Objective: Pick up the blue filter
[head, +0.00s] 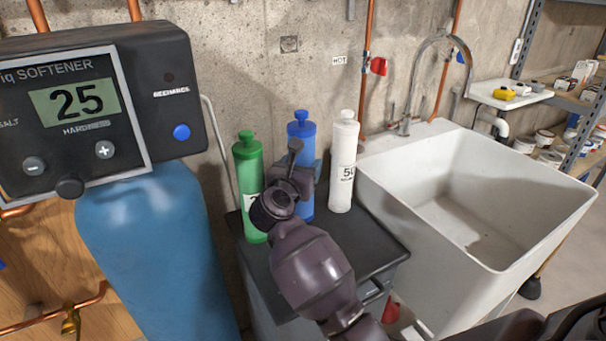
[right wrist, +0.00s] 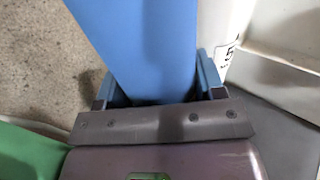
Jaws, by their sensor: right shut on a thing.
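The blue filter (head: 301,130) stands upright on a dark cabinet top (head: 372,248), between a green filter (head: 248,170) and a white filter (head: 343,165). My right gripper (head: 308,175) is at the blue filter's middle, and my arm hides part of its body. In the right wrist view the blue filter (right wrist: 140,45) lies between the two fingers, and the gripper is shut on it. The white filter (right wrist: 222,40) is close by on the right there, and the green filter (right wrist: 30,155) is at lower left. My left gripper is not in view.
A blue softener tank (head: 150,250) with a control box (head: 95,105) stands at the left. A white sink (head: 480,200) with a faucet (head: 405,85) is at the right. A concrete wall (head: 240,70) is close behind the filters. Shelves (head: 570,95) stand at far right.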

